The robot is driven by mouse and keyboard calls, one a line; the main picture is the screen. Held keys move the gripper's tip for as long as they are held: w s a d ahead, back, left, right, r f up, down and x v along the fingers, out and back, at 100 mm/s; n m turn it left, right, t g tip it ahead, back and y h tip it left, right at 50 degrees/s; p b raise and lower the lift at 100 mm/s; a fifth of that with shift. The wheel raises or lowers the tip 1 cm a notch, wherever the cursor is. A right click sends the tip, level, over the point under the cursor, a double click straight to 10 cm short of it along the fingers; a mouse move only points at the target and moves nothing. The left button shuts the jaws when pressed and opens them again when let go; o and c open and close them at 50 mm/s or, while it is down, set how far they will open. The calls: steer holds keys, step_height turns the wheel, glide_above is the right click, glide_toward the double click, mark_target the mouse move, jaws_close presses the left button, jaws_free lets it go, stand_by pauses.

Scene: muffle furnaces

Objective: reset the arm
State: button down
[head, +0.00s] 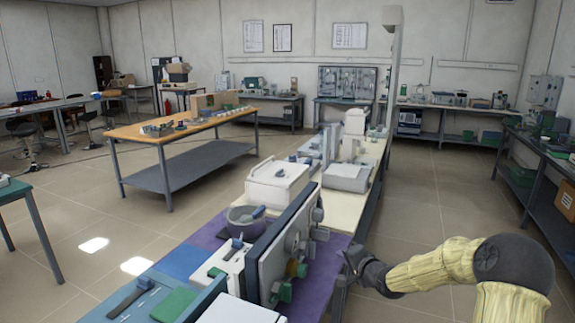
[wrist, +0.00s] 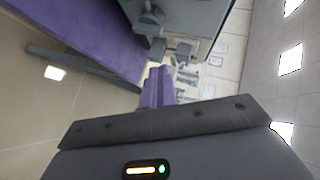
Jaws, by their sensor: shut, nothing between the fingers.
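My gripper (head: 352,264) is at the end of my yellow-sleeved arm, at the lower right in the head view. It is small and dark there, and its fingers are shut with nothing between them. It is just right of the workbench's purple surface (head: 327,282), beside the upright panel with knobs (head: 298,248). I cannot tell the exact gap. The wrist view is tilted and shows a dark grey bar with an orange and a green light along the bottom. A purple surface (wrist: 85,35) fills its upper left.
The long bench carries a white box (head: 277,183), a grey bowl (head: 243,219) and several devices. A wooden-topped table (head: 205,125) stands further left. A side bench (head: 535,160) lines the right wall. Open tiled floor (head: 430,185) lies between the long bench and the side bench.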

steer(key=s+r+n+g+h+p, duration=0.2)
steer(key=s+r+n+g+p, duration=0.1)
steer(key=s, duration=0.9)
steer(key=s+a+r+n+g+h+p, duration=0.1)
steer(key=s+r+n+g+p, duration=0.2)
steer(key=s, duration=0.9)
steer(key=s+r+n+g+h+p, duration=0.2)
steer(key=s+r+n+g+p, duration=0.1)
steer(key=s, duration=0.9)
steer(key=shift+a+r+n+g+h+p, duration=0.15)
steer(key=shift+n+g+h+p, duration=0.15)
steer(key=shift+n+g+p, duration=0.3)
steer(key=shift+s, duration=0.1)
steer(key=c, duration=2.2)
jaws_free()
